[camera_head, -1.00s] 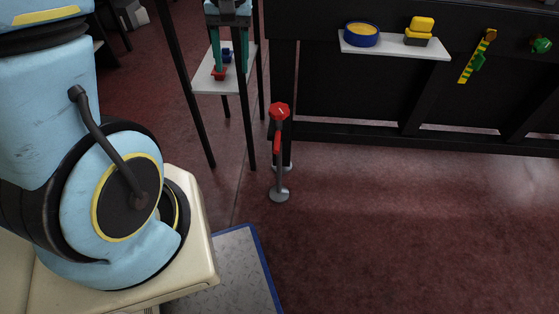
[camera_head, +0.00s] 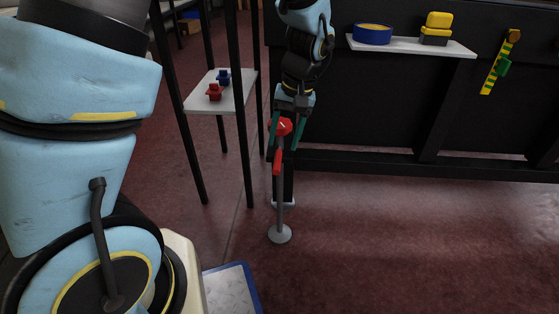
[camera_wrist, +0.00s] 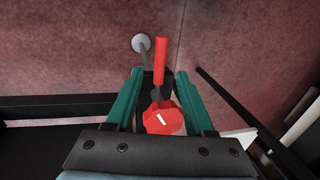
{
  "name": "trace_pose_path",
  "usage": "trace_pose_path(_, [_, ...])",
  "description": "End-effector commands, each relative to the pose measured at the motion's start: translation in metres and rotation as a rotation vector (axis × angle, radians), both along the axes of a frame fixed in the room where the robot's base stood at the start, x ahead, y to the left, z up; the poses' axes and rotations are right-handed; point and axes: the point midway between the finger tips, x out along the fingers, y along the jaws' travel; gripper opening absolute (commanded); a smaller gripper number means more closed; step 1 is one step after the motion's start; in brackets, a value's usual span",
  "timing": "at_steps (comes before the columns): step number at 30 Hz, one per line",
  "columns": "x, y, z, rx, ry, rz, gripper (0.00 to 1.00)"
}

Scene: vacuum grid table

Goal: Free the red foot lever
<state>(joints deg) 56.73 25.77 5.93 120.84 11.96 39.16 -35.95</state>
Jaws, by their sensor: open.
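A red lever bar (camera_head: 277,163) sits on a thin grey post with a round grey foot (camera_head: 280,234) on the floor, by the dark bench's left leg. A red eight-sided knob (camera_head: 285,126) with a white mark tops the post. My gripper (camera_head: 284,147) points down there, its green fingers open on either side of the knob. In the wrist view the knob (camera_wrist: 163,118) lies between the fingers, with a gap visible on the left. The red bar (camera_wrist: 159,62) extends past the fingertips. Whether either finger touches the knob is unclear.
A small white shelf (camera_head: 225,96) on black legs stands left, carrying a red and a blue piece. The dark bench (camera_head: 390,105) behind has a white shelf (camera_head: 440,46) with a blue round container and yellow blocks. The floor at front right is clear.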

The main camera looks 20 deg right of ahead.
Motion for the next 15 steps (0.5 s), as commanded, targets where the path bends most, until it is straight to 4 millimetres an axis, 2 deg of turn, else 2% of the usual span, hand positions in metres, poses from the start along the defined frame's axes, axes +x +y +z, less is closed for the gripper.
trace_pose_path(1, [0.001,0.003,-0.014,0.003,0.002,0.002,0.53])
trace_pose_path(6, [0.003,0.007,-0.039,0.002,0.001,0.001,0.53])
trace_pose_path(10, [0.004,0.009,-0.050,0.001,0.000,0.001,0.53])
trace_pose_path(15, [0.005,0.010,-0.054,0.000,-0.001,0.001,0.53])
